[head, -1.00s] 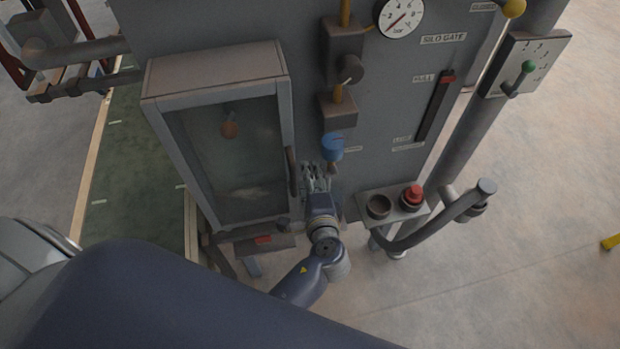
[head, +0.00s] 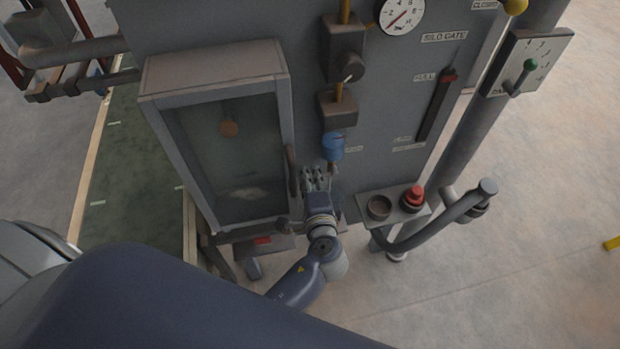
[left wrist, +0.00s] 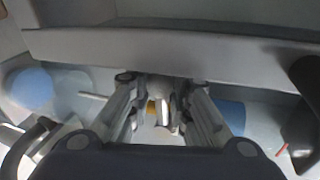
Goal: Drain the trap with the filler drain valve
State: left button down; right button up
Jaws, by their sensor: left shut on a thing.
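The trap is a blue bowl (head: 332,147) under the grey regulator block on the panel front in the head view. The small brownish drain valve (head: 332,168) hangs directly below the bowl, partly hidden by my gripper. My left gripper (head: 315,176) is at the valve, just below and left of the bowl, its fingers pointing up toward the panel. In the left wrist view the fingers (left wrist: 160,108) close around a small pale piece with an orange spot; the valve's exact position is hard to read there. My right gripper is not in view.
A glazed cabinet (head: 218,80) with a vertical handle (head: 292,170) stands close left of my gripper. A shelf with a red button (head: 413,195) and a dark cup (head: 379,207) is to the right. A pressure gauge (head: 401,15) sits above.

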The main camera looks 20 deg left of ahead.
pick_arm(q)
jog(key=shift+w+d+f+n+t+h+b, duration=0.25)
jog(key=shift+f+n+b, duration=0.45)
jog(key=shift+b, duration=1)
jog(key=shift+s+d+f+n+t+h+b, duration=0.1)
jog(key=shift+f+n+t+h+b, duration=0.3)
jog(key=shift+n+b, duration=0.95)
jog(key=shift+w+d+f+n+t+h+b, duration=0.15)
jog(key=shift+f+n+t+b, duration=0.35)
jog(key=shift+b, duration=1.6)
jog(key=c, duration=1.4)
grip_release()
jog(key=shift+c, duration=0.2)
jog(key=v, duration=1.2)
jog(key=shift+r, duration=0.1)
